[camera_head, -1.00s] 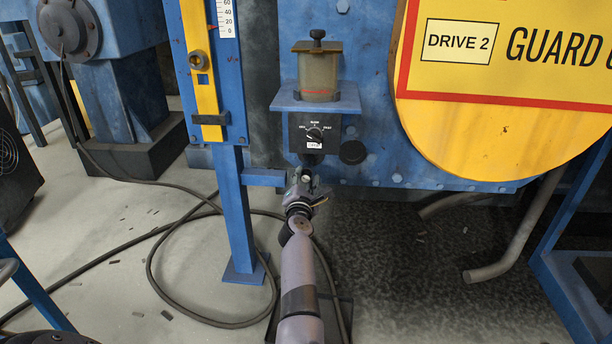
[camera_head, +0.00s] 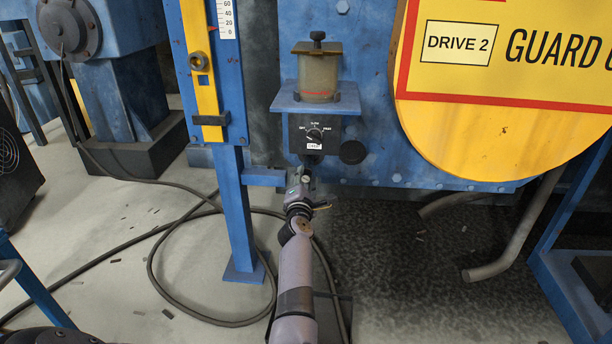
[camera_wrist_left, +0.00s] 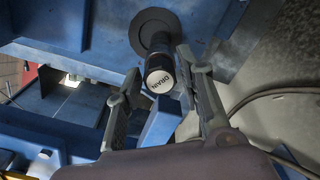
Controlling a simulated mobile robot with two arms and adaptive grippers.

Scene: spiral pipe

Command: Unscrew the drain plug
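The drain plug (camera_wrist_left: 161,79) shows in the left wrist view as a black cylinder with a white end face marked DRAIN. It sticks out from a dark round flange (camera_wrist_left: 155,32). My left gripper (camera_wrist_left: 158,66) is open, with one finger on each side of the plug. The right-hand finger overlaps or lies close to the plug's edge; I cannot tell if they touch. A gap shows at the left-hand finger. In the head view my left gripper (camera_head: 303,180) is just below the black selector box, and it hides much of what is in front of it. My right gripper is not in view.
The black selector box (camera_head: 315,133) sits under a blue shelf (camera_head: 285,103) carrying a cloudy reservoir (camera_head: 319,78). A black round disc (camera_head: 353,152) is right of the box. A blue post (camera_head: 236,210) stands left of my arm. A cable (camera_head: 150,265) loops on the floor.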

